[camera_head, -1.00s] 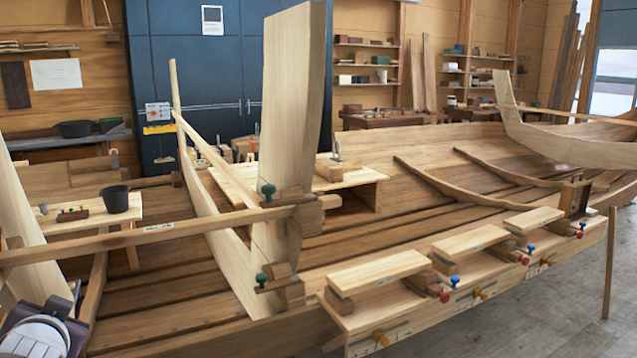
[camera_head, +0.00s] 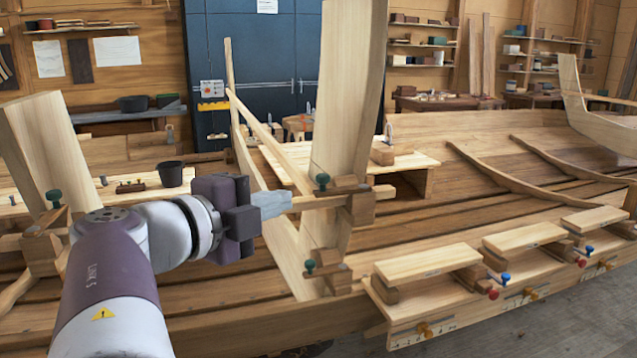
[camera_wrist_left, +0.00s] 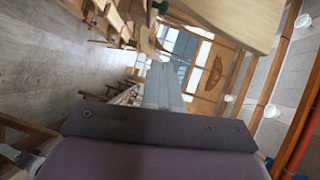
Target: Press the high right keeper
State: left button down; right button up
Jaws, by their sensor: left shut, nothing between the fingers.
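The high right keeper (camera_head: 346,184) is a wooden block with a green knob (camera_head: 322,180), on the tall pale upright (camera_head: 345,100) right of centre. A low right keeper (camera_head: 327,272) with its own green knob sits below it. My left gripper (camera_head: 284,203) is shut and empty, its grey fingers pointing right toward the high right keeper. In the picture the tips end a little left of and below the upper knob. I cannot tell whether they touch anything. In the left wrist view the closed fingers (camera_wrist_left: 163,88) show, with a green knob near the top. My right gripper is not in view.
A wooden bar (camera_head: 335,200) runs under the high keeper, partly behind my gripper. Another keeper with a green knob (camera_head: 54,196) is at the left frame. A bench with red, blue and orange knobs (camera_head: 425,328) is lower right. A dark bucket (camera_head: 170,174) stands left.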

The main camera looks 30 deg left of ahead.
pick_arm(q)
jog(key=w+a+f+p, duration=0.1)
jog(key=w+f+p, duration=0.1)
jog(key=w, duration=1)
jog(key=shift+w+a+p, duration=0.2)
jog(key=shift+w+p, duration=0.2)
jog(key=shift+p, duration=0.4)
jog(key=shift+d, duration=0.1)
jog(key=shift+r, duration=0.1)
